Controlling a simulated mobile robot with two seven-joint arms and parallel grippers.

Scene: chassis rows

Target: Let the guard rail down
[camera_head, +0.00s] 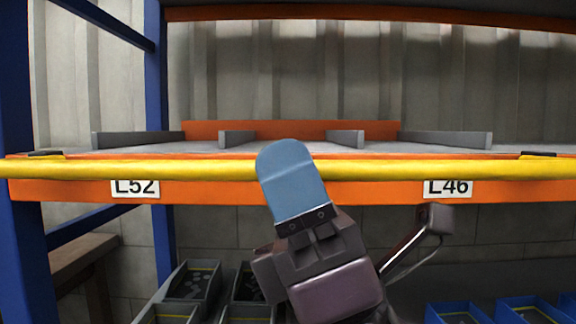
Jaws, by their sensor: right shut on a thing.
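The guard rail (420,169) is a yellow bar running across the whole width of the view, in front of the orange shelf beam with the labels L52 and L46. It stands at about the height of the shelf's front edge. My right gripper (285,172) reaches up from below at the middle, with its blue finger over the rail. It is shut on the rail, and the finger hides that part of the bar. My left gripper is not in view.
The grey shelf (290,143) has low dividers and looks empty. Blue uprights (157,90) stand at the left. Grey bins (193,284) and blue bins (455,313) lie low below the shelf. A brown bench (82,250) is at lower left.

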